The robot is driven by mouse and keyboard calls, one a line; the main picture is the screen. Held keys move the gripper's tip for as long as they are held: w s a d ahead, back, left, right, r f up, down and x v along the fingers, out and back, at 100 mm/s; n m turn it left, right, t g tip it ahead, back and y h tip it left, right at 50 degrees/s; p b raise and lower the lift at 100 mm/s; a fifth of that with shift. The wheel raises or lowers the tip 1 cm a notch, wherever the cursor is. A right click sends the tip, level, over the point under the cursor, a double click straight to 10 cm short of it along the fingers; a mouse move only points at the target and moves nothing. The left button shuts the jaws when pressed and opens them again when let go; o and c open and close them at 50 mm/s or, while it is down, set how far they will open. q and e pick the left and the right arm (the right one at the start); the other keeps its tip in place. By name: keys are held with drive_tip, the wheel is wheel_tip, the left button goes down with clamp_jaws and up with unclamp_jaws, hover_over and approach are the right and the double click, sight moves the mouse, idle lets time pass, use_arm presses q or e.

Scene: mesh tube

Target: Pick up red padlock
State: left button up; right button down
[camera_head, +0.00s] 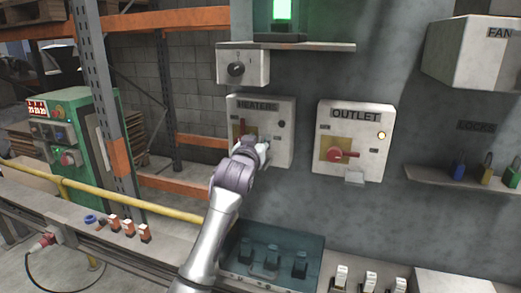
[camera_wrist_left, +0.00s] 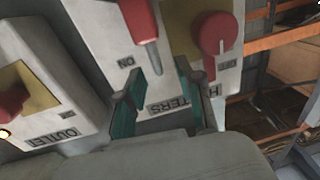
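A red object with a grey metal bar (camera_wrist_left: 138,20), likely the red padlock, shows at the top middle of the left wrist view, in front of the HEATERS box (camera_head: 281,138). I do not make it out in the head view, where my arm covers part of the box. My left gripper (camera_head: 266,148) is at the front of that box. In the left wrist view its teal-padded fingers (camera_wrist_left: 163,97) are apart. The grey bar points toward the gap between them, and I see no grip on it. My right gripper is not in view.
A red rotary switch (camera_wrist_left: 213,33) is on the HEATERS box. The OUTLET box (camera_head: 352,115) is to the right with its own red switch (camera_head: 341,154). A LOCKS shelf (camera_head: 435,177) holds a blue padlock (camera_head: 458,170) and others.

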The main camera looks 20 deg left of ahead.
use_arm(q)
drive_tip(key=shift+w+a, duration=0.1)
drive_tip(key=shift+w, duration=1.15)
clamp_jaws()
